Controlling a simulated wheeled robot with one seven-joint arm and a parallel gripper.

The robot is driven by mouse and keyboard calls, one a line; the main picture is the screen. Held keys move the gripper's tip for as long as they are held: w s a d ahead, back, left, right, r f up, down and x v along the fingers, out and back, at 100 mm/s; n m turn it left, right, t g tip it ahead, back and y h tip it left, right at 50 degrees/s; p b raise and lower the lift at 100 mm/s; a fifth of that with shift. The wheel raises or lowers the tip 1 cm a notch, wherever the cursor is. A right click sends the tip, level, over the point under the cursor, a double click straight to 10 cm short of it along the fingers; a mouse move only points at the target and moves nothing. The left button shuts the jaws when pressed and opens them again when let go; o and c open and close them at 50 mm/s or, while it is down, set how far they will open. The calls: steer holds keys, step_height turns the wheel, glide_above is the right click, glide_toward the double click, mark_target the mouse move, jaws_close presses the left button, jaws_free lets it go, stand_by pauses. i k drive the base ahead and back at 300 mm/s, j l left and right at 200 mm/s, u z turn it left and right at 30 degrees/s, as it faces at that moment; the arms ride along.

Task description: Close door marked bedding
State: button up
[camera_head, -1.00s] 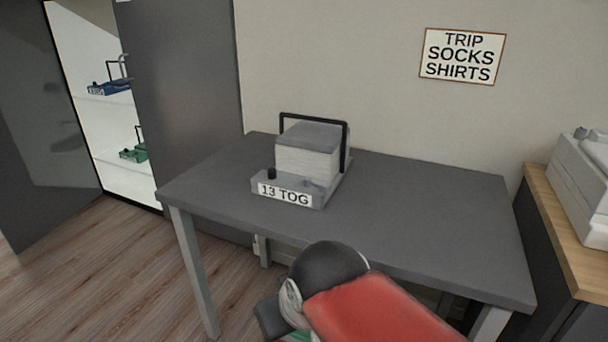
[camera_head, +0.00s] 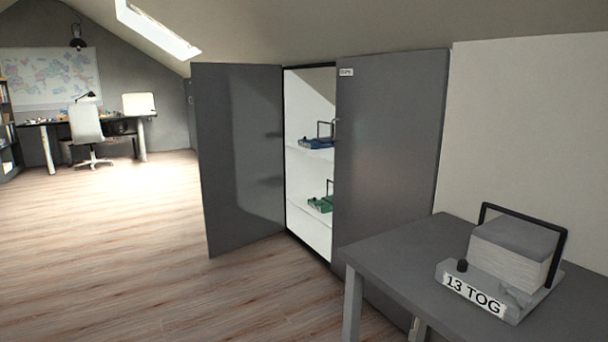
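A grey cupboard stands in the low wall under the sloping ceiling. Its left door (camera_head: 240,160) is swung wide open into the room, and the face I see bears no readable label. Its right door (camera_head: 385,160) looks shut, and carries a small white label (camera_head: 346,72) at its top left corner, too small to read. White shelves (camera_head: 305,165) show in the gap between the doors, with a blue carrier (camera_head: 318,143) above and a green carrier (camera_head: 320,204) below. I cannot tell which door is marked bedding. My gripper is not in view.
A grey table (camera_head: 400,245) stands close at the right, in front of part of the right door. A carrier labelled 13 TOG (camera_head: 510,260) sits on it. Wooden floor (camera_head: 130,240) lies clear to the left. A desk and white chair (camera_head: 88,125) stand far back.

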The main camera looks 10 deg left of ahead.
mark_target(238, 108)
steer(key=i+j+u, duration=0.7)
steer(key=i+u, duration=0.35)
steer(key=i+j+u, duration=0.1)
steer(key=i, duration=0.95)
steer(key=i+j+u, duration=0.1)
steer(key=i, duration=0.95)
steer(key=i+j+z, duration=0.15)
steer(key=i+z, duration=0.3)
steer(key=i+j+z, duration=0.3)
steer(key=i+z, duration=0.15)
steer(key=i+j+z, duration=0.75)
steer(key=j+z, duration=0.2)
steer(key=i+j+z, duration=0.2)
steer(key=j, duration=0.25)
steer(key=j+z, duration=0.2)
steer(key=j, duration=0.25)
steer(key=i+j+z, duration=0.25)
steer(key=j, duration=0.3)
steer(key=k+l, duration=0.05)
steer(key=k, duration=0.05)
